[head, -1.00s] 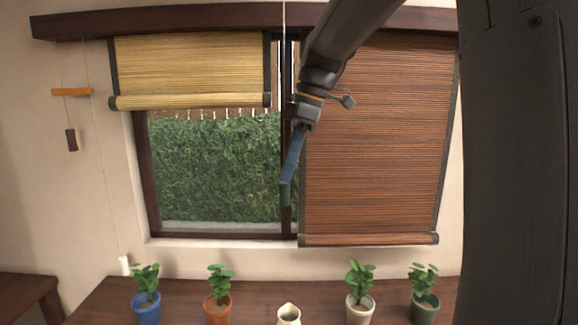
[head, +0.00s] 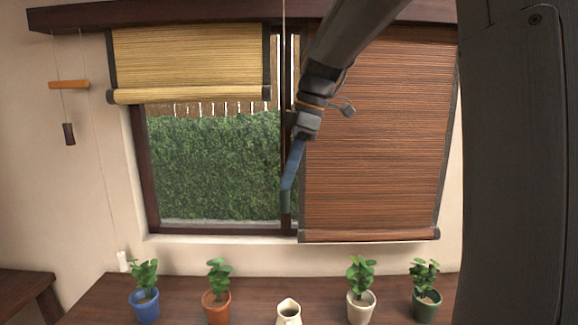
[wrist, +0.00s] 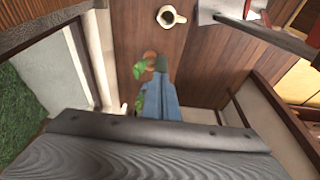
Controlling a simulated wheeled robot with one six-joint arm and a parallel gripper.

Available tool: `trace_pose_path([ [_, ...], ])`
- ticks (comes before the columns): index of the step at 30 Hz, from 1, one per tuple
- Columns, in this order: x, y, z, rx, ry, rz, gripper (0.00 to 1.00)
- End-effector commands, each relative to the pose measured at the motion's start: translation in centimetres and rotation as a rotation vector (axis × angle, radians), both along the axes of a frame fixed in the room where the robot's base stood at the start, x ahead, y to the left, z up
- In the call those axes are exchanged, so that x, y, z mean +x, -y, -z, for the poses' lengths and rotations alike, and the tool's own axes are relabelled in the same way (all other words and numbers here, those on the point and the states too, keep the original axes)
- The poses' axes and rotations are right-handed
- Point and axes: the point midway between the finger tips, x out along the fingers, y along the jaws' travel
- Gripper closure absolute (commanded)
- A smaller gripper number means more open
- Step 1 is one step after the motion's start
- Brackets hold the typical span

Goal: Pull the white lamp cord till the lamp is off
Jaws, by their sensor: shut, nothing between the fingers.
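A thin pale cord (head: 284,12) hangs straight down from the top edge of the head view, in front of the beam above the window. Its lower part is hard to follow against the window frame, and its end cannot be made out. The lamp is not in view. My gripper (head: 286,203) has blue fingers, shut and pointing down, in front of the middle window post and below the visible part of the cord. In the wrist view the shut fingers (wrist: 161,68) show nothing held, and I cannot make out a cord there.
A raised yellow blind (head: 190,60) and a lowered brown blind (head: 375,140) flank my gripper. A table (head: 250,308) below bears several potted plants and a cream pitcher (head: 289,311). A wooden hanging piece (head: 69,85) and another thin cord (head: 98,150) are at the left wall.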

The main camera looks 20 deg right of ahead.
Motion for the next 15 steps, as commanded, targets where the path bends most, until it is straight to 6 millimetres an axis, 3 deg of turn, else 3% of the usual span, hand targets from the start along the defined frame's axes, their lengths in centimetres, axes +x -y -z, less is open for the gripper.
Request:
trace_pose_path([
  [9,-0.1,-0.1,-4.2,0.0,0.006,-0.001,1.0],
  [15,-0.2,1.1,-7.6,-0.001,0.013,0.0,1.0],
])
